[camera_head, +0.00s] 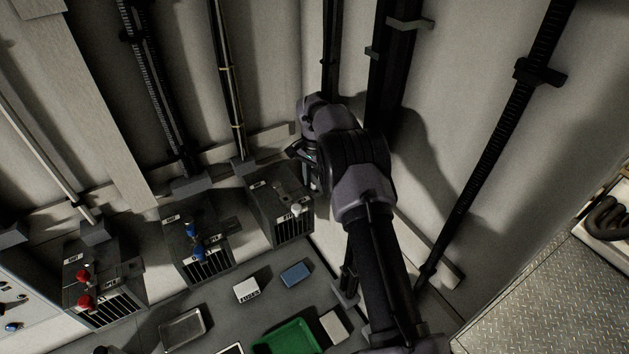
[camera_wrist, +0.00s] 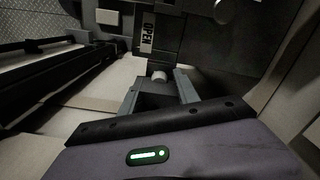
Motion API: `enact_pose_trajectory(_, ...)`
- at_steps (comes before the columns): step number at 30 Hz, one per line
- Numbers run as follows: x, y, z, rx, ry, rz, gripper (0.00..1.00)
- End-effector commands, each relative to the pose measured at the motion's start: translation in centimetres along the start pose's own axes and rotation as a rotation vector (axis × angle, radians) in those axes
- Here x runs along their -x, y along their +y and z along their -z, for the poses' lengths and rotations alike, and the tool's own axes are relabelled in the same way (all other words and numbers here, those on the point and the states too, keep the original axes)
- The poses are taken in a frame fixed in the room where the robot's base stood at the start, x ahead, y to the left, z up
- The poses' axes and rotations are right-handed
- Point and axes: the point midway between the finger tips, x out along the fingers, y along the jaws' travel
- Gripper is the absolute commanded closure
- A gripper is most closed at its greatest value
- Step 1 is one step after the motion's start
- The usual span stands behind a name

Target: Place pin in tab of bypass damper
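The rightmost grey damper box (camera_head: 268,212) has a vented front and a pale round knob, seemingly the pin (camera_head: 298,208), near its upper front edge. I cannot tell which damper is the bypass one. A grey fitting (camera_head: 278,187) sits on its top. My gripper (camera_head: 300,152) is just above and behind this box, partly hidden by my wrist. In the wrist view, my gripper (camera_wrist: 158,86) has its fingers apart. A pale cylinder end (camera_wrist: 159,75) shows between and just beyond the fingertips, with no clear contact. The tab is not clearly visible.
Other damper boxes carry blue knobs (camera_head: 197,252) and red knobs (camera_head: 85,301). A blue block (camera_head: 295,273), a fuse box (camera_head: 246,290), a metal tray (camera_head: 184,328) and a green tray (camera_head: 290,338) lie below. Vertical pipes and a wall stand behind my arm.

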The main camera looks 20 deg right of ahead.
Motion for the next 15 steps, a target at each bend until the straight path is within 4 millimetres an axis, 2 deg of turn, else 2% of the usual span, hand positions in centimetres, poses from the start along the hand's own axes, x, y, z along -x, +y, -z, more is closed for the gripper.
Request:
enact_pose_trajectory(8, -0.1, 0.2, -0.2, -0.001, -0.007, -0.007, 0.56)
enact_pose_trajectory(11, 1.8, 0.1, -0.1, -0.002, -0.005, -0.004, 0.56)
enact_pose_trajectory(15, 5.8, 0.0, 0.0, -0.001, -0.002, -0.001, 0.56)
